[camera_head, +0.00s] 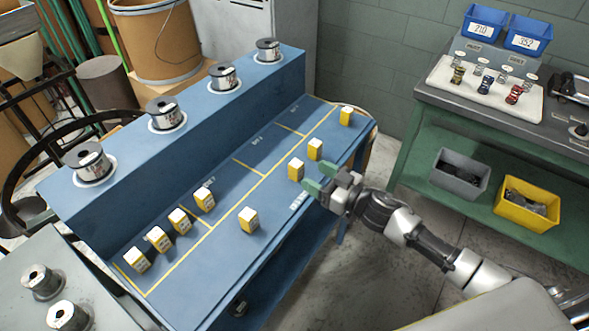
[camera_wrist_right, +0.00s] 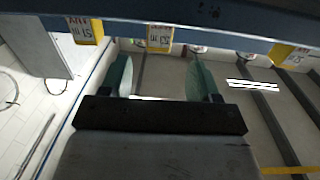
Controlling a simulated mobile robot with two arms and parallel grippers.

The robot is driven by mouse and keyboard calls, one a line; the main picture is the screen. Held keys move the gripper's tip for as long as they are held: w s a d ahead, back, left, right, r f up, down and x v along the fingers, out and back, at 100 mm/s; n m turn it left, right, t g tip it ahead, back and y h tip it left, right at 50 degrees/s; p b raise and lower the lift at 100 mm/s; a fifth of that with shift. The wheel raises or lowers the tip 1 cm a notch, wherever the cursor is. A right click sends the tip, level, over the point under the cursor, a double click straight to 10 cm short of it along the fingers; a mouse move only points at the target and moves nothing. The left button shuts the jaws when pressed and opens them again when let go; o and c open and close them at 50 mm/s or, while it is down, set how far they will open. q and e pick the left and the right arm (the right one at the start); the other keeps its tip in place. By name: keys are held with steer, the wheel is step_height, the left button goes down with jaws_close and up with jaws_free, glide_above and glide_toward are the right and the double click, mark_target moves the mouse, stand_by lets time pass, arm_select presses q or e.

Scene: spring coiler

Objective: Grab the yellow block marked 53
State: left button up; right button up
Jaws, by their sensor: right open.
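Several small yellow-and-white blocks stand on the blue bench (camera_head: 190,285). In the right wrist view the block marked 53 (camera_wrist_right: 159,38) appears upside down, ahead of and between the fingertips. It seems to be the block (camera_head: 296,168) just left of my right gripper (camera_head: 319,178) in the head view. That gripper is open, its green fingers apart and empty, at the bench's front edge. The block marked 51 (camera_wrist_right: 80,31) stands close beside, apparently the head view's block (camera_head: 315,149). My left gripper is not in view.
Another block (camera_head: 248,219) stands nearer, and one (camera_head: 346,115) at the far end. Several more line the left compartment. Wire spools (camera_head: 222,77) sit on the raised blue ledge. A green bench (camera_head: 480,195) with bins is at right.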

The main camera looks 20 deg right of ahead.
mark_target(301, 167)
steer(key=shift+x, duration=0.75)
steer(key=x, duration=0.3)
steer(key=shift+w, duration=0.4)
steer(key=shift+w+a, duration=0.35)
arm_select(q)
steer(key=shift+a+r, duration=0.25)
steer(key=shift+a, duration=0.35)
arm_select(e)
steer(key=c, duration=1)
